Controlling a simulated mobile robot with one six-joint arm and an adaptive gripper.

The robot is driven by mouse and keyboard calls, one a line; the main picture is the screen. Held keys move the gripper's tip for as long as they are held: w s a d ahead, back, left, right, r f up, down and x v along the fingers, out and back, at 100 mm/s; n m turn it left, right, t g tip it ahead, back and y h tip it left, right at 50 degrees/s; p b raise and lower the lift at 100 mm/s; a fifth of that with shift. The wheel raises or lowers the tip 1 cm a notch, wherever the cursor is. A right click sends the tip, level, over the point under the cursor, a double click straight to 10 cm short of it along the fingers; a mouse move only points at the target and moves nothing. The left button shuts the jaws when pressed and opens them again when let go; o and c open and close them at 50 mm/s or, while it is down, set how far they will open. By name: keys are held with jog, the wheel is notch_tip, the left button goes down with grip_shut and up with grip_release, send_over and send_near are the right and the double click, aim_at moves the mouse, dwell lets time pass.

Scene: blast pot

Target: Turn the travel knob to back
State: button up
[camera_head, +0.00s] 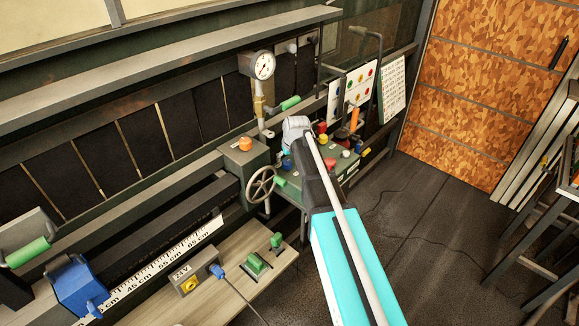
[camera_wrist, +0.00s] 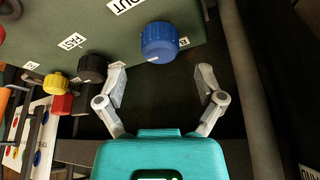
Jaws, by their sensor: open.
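A blue ribbed knob (camera_wrist: 159,42) stands on a dark green panel (camera_wrist: 195,20) in the wrist view. Small white labels beside it are partly covered, and I cannot read its setting or confirm that it is the travel knob. My gripper (camera_wrist: 161,78) is open and empty, its two pale fingers spread below the knob and apart from it. In the head view my arm covers part of the green control box (camera_head: 357,163), and I cannot make out the fingers there.
A black knob (camera_wrist: 92,68), a yellow knob (camera_wrist: 56,84) and a red knob (camera_wrist: 61,104) lie left of the blue one. In the head view a handwheel (camera_head: 262,186) and a pressure gauge (camera_head: 263,65) stand left of my arm. Open floor (camera_head: 420,220) lies to the right.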

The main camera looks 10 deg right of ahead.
aim_at(288, 161)
jog(key=shift+b+x, duration=1.4)
jog(key=shift+x, duration=0.5)
jog(key=c, duration=1)
jog(key=shift+s+d, duration=0.1)
jog(key=shift+d, duration=0.05)
jog(key=shift+c, duration=0.7)
